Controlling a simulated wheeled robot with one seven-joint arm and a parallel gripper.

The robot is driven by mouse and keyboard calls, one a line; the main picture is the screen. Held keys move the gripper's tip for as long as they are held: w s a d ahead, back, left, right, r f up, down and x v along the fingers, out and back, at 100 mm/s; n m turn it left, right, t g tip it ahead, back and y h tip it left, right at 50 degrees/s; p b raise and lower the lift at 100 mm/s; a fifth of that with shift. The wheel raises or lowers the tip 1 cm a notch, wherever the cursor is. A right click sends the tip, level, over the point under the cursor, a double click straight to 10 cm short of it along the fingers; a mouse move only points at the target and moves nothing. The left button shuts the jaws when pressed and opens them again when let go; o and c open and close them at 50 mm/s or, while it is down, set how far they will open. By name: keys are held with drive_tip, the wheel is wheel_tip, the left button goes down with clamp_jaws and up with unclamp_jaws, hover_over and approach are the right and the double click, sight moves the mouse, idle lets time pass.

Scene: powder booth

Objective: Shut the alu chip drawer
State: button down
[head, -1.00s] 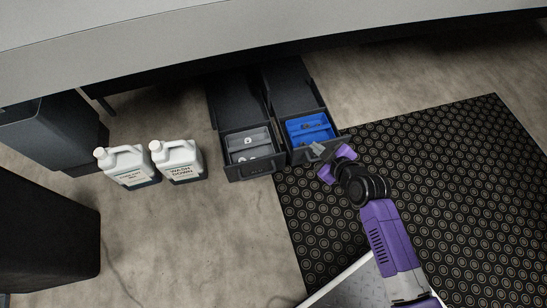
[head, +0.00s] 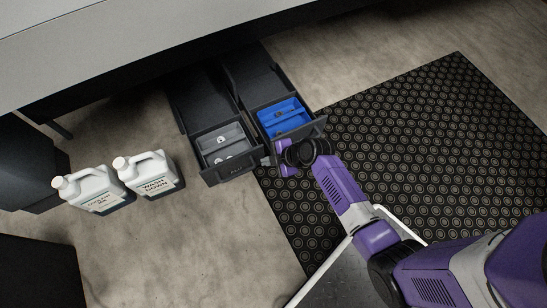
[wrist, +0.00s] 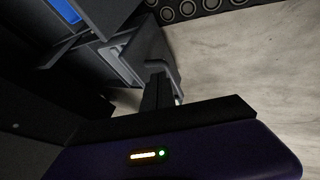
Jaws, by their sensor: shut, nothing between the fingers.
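Two dark drawers stand pulled out side by side from under the machine. The left drawer (head: 233,174) holds a grey divided tray (head: 222,147) with small pale pieces. The right drawer (head: 318,128) holds a blue divided tray (head: 284,117) with small dark bits, and its blue also shows in the wrist view (wrist: 65,10). I cannot read which is the alu chip drawer. My gripper (head: 267,161) is shut and empty, low at the right front corner of the left drawer, just in front of the right one. Whether it touches either is unclear. Its fingers (wrist: 158,92) show in the wrist view.
Two white jugs, one marked wash down (head: 151,176) and another (head: 92,190), stand on the floor left of the drawers. A black ringed mat (head: 420,140) lies to the right. The machine's edge (head: 150,60) overhangs the drawers. Bare floor (head: 180,240) lies in front.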

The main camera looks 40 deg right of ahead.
sight(251, 154)
drive_tip(key=b+x, duration=0.1)
drive_tip(key=x, duration=0.2)
drive_tip(key=shift+w+f, duration=0.15)
drive_tip(key=shift+f, duration=0.2)
drive_tip(key=w, duration=0.1)
drive_tip(key=w+d+b, duration=0.1)
drive_tip(key=w, duration=0.1)
drive_tip(key=shift+w+d+r, duration=0.15)
drive_tip(key=shift+w+r, duration=0.1)
drive_tip(key=shift+r, duration=0.1)
drive_tip(key=shift+w, duration=0.1)
